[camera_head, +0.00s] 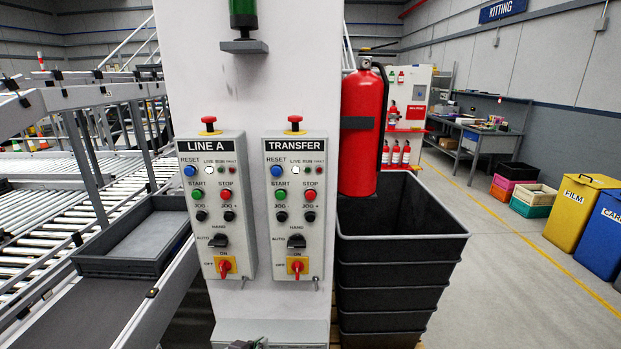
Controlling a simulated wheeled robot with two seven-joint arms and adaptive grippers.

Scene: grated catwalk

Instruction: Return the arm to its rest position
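Neither of my arms can be made out in the head view, and no gripper fingers show. A small dark piece at the bottom edge, below the panels, is cut off and I cannot tell what it is. Straight ahead, a white column (258,95) carries two grey control panels. The LINE A panel (235,250) is on the left and the TRANSFER panel (274,250) on the right. Each has a red mushroom button on top, coloured buttons, a black selector and a red rotary switch on yellow. Nothing touches either panel.
A red fire extinguisher (361,155) hangs at the column's right, above stacked dark bins (400,248). A grey tray (110,265) sits at left by the roller conveyor (50,225). Yellow (578,215) and blue bins (601,240) stand far right. The floor between (485,285) is clear.

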